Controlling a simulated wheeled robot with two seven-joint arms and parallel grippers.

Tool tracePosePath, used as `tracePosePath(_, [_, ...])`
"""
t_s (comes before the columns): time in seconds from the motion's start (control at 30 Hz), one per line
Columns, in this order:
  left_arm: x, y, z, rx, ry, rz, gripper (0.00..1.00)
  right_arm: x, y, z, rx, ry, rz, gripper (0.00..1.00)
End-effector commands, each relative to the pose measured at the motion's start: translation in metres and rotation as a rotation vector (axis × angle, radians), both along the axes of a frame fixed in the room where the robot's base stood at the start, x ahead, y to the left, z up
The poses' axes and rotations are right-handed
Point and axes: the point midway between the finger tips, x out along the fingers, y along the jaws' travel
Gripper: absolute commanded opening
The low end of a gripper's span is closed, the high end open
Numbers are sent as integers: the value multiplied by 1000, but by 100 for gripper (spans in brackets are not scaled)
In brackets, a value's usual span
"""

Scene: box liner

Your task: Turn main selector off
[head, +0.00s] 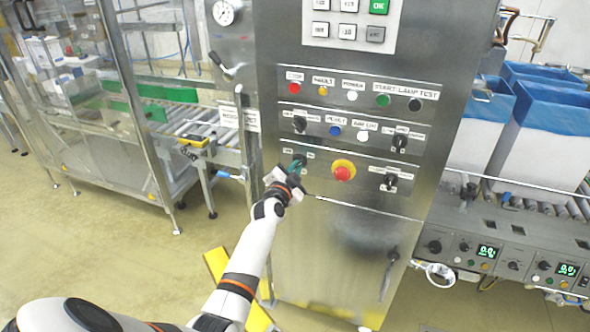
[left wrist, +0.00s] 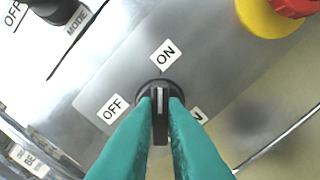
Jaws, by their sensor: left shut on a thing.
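The main selector (left wrist: 161,92) is a black round knob with a white pointer line on a grey panel. In the left wrist view its line points up, toward the ON label (left wrist: 166,54). The OFF label (left wrist: 112,109) is to the left of the knob. A third label (left wrist: 197,117) is partly hidden by a finger. My left gripper (left wrist: 160,108) has its green fingers on both sides of the knob's grip and is shut on it. In the head view my left gripper (head: 297,169) is at the lower left of the cabinet panel. My right gripper is not in view.
A red emergency button (head: 343,172) on a yellow base is just right of the selector. The MODE knob (head: 299,124) is above it, and another black knob (head: 389,181) is further right. A cabinet door handle (head: 389,272) is lower down. A roller conveyor (head: 200,122) stands left.

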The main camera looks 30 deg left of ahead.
Motion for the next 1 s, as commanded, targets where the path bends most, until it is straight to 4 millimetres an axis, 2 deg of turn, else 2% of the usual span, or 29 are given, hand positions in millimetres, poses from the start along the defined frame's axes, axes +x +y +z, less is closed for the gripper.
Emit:
tracePosePath(0.37, [0,1,0,-157,-38,0,0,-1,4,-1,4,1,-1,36])
tracePosePath(1.0, [0,2,0,-736,-176,1,0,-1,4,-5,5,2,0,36])
